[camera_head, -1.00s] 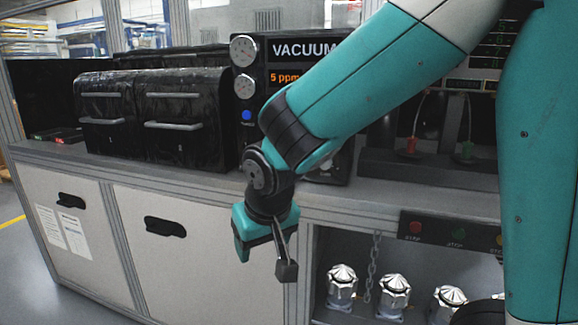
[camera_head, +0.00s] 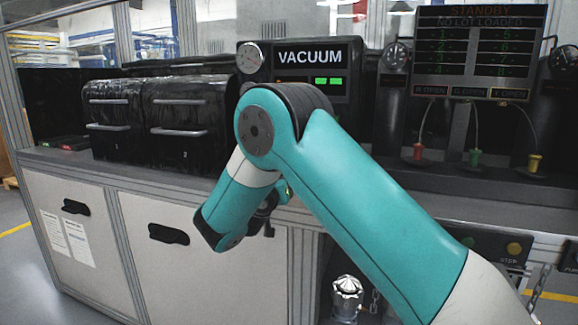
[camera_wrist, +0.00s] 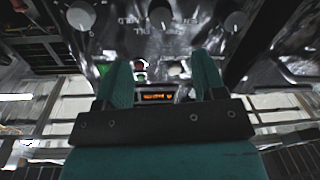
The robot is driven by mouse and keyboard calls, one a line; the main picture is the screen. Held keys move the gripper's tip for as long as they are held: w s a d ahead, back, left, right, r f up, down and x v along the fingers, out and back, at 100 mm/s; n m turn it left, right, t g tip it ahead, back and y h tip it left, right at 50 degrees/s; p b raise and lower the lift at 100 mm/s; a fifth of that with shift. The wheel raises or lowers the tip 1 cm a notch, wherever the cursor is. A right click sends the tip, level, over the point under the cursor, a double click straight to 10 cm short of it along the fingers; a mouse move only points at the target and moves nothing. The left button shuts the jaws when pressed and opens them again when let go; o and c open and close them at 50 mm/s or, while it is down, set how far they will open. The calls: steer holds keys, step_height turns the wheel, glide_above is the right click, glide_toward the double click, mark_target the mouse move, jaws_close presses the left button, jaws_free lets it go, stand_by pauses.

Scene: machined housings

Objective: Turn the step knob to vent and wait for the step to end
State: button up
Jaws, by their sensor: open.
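The vacuum unit (camera_head: 309,57) stands on the bench behind my arm, with a white "VACUUM" label and two green lit fields. My arm hides its lower front in the head view. In the wrist view, several round grey knobs or dials (camera_wrist: 160,13) sit on a dark panel along the top edge, with upside-down lettering too blurred to read. I cannot tell which is the step knob or where it points. My gripper (camera_wrist: 162,68) is open and empty, its teal fingers apart from the knobs. In the head view it is mostly hidden behind my arm.
A small orange display (camera_wrist: 158,97) shows between the fingers in the wrist view. Dark wrapped cases (camera_head: 180,118) stand left of the vacuum unit. A lot screen (camera_head: 480,50) reads STANDBY at the right. A shiny metal part (camera_head: 345,291) sits below the bench.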

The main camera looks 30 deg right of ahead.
steer(key=p+x, duration=0.3)
steer(key=x, duration=0.8)
steer(key=shift+w, duration=0.1)
steer(key=c, duration=0.9)
